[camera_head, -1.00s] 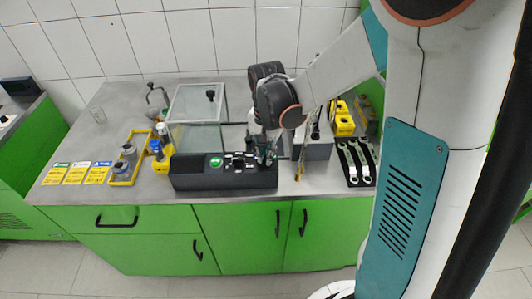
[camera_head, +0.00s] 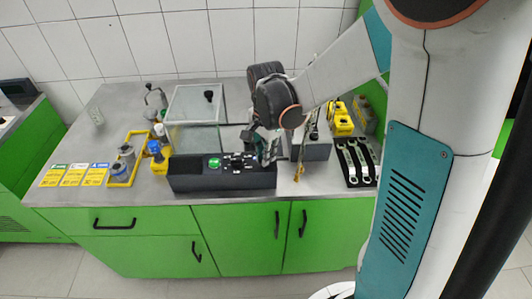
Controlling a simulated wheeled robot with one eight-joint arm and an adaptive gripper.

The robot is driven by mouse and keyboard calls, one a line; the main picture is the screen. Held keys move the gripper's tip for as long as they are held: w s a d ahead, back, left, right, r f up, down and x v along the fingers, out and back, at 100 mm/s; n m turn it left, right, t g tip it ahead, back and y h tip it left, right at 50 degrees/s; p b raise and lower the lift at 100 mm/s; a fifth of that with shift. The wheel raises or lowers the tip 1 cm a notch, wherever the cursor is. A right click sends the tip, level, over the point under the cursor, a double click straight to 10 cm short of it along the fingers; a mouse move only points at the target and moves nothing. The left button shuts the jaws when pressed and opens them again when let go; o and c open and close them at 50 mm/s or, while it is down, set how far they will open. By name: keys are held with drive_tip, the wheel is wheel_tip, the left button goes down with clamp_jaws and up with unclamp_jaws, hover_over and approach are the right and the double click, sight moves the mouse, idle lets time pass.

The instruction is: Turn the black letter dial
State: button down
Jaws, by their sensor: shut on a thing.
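A black control panel (camera_head: 205,180) stands near the front edge of the green bench. It carries a green round button (camera_head: 214,163) and several small dark controls with white markings (camera_head: 237,161). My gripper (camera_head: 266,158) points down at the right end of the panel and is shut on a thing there. The black letter dial cannot be made out apart from the fingers, which cover that part of the panel.
A glass tank (camera_head: 194,105) stands behind the panel. A yellow tray (camera_head: 126,172) with jars and the yellow, green and blue cards (camera_head: 74,175) lie left. A grey box (camera_head: 317,146), a black rack with wrenches (camera_head: 356,161) and yellow parts (camera_head: 341,119) are right.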

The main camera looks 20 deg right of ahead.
drive_tip(key=c, duration=1.7)
unclamp_jaws()
drive_tip(key=shift+o, duration=0.2)
drive_tip(key=shift+r, duration=0.1)
wheel_tip(320, 180, up, 12)
drive_tip(key=s+f+n+t+b, duration=0.1)
drive_tip(key=s+n+t+b, duration=0.2)
drive_tip(key=s+n+t, duration=0.4)
drive_tip(key=s+n, duration=0.6)
drive_tip(key=s, duration=0.2)
drive_tip(key=shift+a+n, duration=0.3)
drive_tip(key=shift+n, duration=0.1)
